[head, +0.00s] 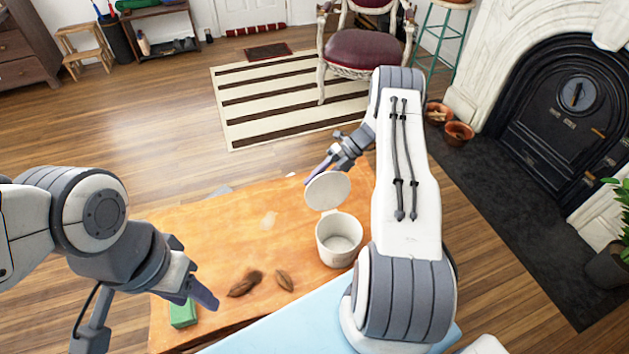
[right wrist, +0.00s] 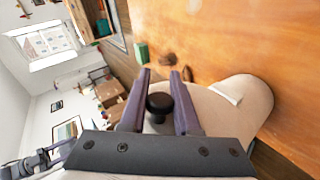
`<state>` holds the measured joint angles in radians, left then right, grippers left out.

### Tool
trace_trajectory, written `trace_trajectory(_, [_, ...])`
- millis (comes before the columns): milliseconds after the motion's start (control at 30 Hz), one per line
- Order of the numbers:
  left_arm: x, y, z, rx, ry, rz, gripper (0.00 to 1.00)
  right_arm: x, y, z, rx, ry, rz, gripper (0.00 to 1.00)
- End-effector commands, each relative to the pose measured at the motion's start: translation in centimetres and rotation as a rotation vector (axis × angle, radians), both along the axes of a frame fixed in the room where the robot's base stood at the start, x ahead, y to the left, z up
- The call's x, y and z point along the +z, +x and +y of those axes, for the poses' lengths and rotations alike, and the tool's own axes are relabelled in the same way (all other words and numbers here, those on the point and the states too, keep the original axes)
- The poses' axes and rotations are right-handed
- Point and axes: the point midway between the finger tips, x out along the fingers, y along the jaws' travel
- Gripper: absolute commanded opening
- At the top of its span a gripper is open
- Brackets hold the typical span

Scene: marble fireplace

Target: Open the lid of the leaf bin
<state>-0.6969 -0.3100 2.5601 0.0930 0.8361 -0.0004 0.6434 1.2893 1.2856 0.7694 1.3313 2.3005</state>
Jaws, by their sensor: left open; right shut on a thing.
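The leaf bin (head: 336,246) is a small white round bin on the orange table, with its opening facing up. Its white round lid (head: 327,190) stands up, tilted back from the far rim, so the inside shows. My right gripper (head: 322,168) reaches behind the lid and is shut on the lid's dark knob (right wrist: 158,103). The right wrist view shows that knob between the two purple fingers, with the white lid and the bin body (right wrist: 250,95) beyond. My left gripper (head: 202,285) is open and empty above the table's left part, well apart from the bin.
Two brown leaves (head: 284,280) lie left of the bin. A green block (head: 183,313) sits below my left gripper. A light blue surface (head: 285,330) lies along the near side. The table's far left (head: 220,225) is mostly clear. A chair (head: 362,50) stands beyond.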

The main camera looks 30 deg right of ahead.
Motion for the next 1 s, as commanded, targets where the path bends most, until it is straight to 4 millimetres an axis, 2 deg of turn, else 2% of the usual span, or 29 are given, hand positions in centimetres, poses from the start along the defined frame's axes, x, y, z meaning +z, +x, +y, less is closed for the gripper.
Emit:
trace_trajectory(167, [0.0, 0.0, 0.0, 0.0, 0.0, 0.0, 0.5, -0.1, -0.1, 0.0, -0.002, 0.001, 0.0, 0.0])
trace_trajectory(200, [0.0, 0.0, 0.0, 0.0, 0.0, 0.0, 0.5, -0.1, -0.1, 0.0, -0.002, 0.002, 0.0, 0.38])
trace_trajectory(267, [0.0, 0.0, 0.0, 0.0, 0.0, 0.0, 0.5, -0.1, -0.1, -0.1, -0.003, 0.001, 0.0, 0.61])
trace_trajectory(667, [-0.1, 0.0, 0.0, 0.0, 0.0, 0.0, 0.5, 0.2, -0.1, -0.8, -0.006, -0.001, -0.003, 0.61])
trace_trajectory(1000, [-1.0, 0.0, 0.0, 0.0, 0.0, 0.0, 0.5, 3.6, -0.3, -5.9, -0.007, -0.003, -0.005, 0.61])
